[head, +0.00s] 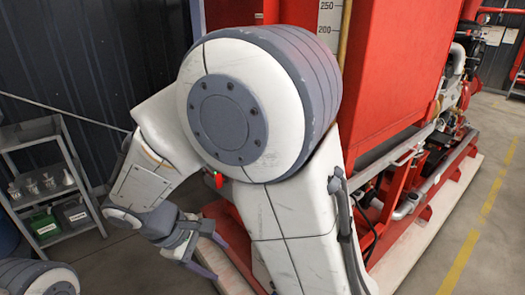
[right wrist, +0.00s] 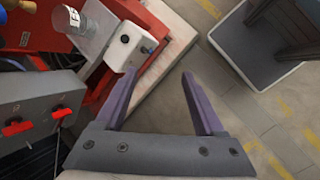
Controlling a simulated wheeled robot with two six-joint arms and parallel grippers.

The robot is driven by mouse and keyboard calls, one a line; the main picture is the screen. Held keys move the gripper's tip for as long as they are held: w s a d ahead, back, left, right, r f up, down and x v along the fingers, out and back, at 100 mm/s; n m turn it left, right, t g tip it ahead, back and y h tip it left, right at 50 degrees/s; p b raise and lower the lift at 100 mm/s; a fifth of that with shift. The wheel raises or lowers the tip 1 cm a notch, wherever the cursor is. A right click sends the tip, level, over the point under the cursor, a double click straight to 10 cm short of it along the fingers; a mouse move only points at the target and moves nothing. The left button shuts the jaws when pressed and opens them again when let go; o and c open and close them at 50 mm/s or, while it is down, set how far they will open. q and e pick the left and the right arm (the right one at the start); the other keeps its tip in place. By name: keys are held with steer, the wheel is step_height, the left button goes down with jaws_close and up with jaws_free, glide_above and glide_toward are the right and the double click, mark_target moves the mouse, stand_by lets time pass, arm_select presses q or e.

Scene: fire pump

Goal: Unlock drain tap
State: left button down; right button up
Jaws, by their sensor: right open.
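My right gripper (head: 218,261) is low beside the red tank's base in the head view. In the right wrist view its two purple fingers (right wrist: 160,74) are spread, with nothing between them and floor beyond. A small red part (head: 218,180) shows beside my arm in the head view; I cannot tell whether it is the drain tap. The right wrist view shows a grey panel (right wrist: 30,95) with two red handles (right wrist: 16,128) (right wrist: 61,111) at the left. None can be surely named as the drain tap. My left gripper is not in view.
The red tank (head: 395,65) fills the centre right, its lower part hidden by my arm. A white box (right wrist: 131,47) and a clear jar (right wrist: 88,28) are near the fingers. A grey shelf (head: 45,135) stands left. Floor is clear at right (head: 470,225).

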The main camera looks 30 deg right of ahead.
steer(key=w+d+n+t+h+p, duration=0.2)
steer(key=w+d+h+p, duration=0.75)
steer(key=w+d, duration=1.25)
steer(key=shift+w+d+h+p, duration=0.15)
steer(key=shift+d+h+p, duration=0.25)
steer(key=shift+d, duration=1.4)
steer(key=shift+w+d+h+p, duration=0.1)
steer(key=shift+d+h+p, duration=0.3)
steer(key=shift+d, duration=1.4)
steer(key=shift+w+d+h+p, duration=0.2)
steer(key=shift+d+h, duration=0.35)
steer(key=shift+d, duration=1.25)
jaws_close()
